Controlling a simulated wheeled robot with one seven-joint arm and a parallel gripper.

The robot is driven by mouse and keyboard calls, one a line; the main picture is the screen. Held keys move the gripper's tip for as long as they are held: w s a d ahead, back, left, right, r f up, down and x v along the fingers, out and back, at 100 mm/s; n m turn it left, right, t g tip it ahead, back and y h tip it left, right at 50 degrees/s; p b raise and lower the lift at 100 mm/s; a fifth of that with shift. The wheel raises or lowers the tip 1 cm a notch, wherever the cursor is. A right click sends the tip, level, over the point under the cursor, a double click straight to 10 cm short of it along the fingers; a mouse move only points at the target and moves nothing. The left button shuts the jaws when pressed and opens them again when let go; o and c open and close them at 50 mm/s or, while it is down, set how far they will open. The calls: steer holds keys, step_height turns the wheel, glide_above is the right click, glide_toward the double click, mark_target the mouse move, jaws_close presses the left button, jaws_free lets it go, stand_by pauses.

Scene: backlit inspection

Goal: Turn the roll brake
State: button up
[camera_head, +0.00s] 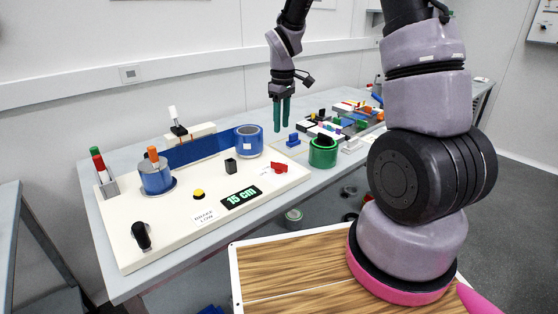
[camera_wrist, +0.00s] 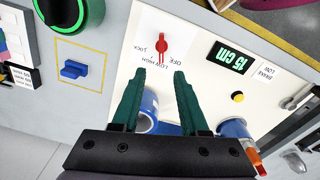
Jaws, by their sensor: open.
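The roll brake is a red knob (camera_head: 279,167) on the right part of the cream board; in the wrist view the knob (camera_wrist: 161,46) has printed position marks around it, including OFF, LOW, HIGH and LOCK. A white label (camera_head: 203,216) reads BRAKE LOW. My gripper (camera_head: 281,128) has two green fingers pointing down. It is open and empty, above and behind the knob, apart from it. In the wrist view the knob lies just beyond the gap between the fingertips (camera_wrist: 159,74). The blue roll (camera_head: 249,141) is behind the knob, partly hidden by a finger in the wrist view.
Blue film (camera_head: 195,151) runs to a second blue roll (camera_head: 156,178) with an orange top. A green-lettered 15 cm display (camera_head: 241,197), a yellow button (camera_head: 198,194) and a black block (camera_head: 230,166) share the board. A green roll (camera_head: 323,152) stands right of the board.

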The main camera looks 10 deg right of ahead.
mark_target(279, 163)
steer(key=shift+n, duration=0.5)
steer(key=f, duration=1.4)
steer(key=shift+w+a, duration=0.35)
steer(key=shift+r, duration=0.1)
jaws_close()
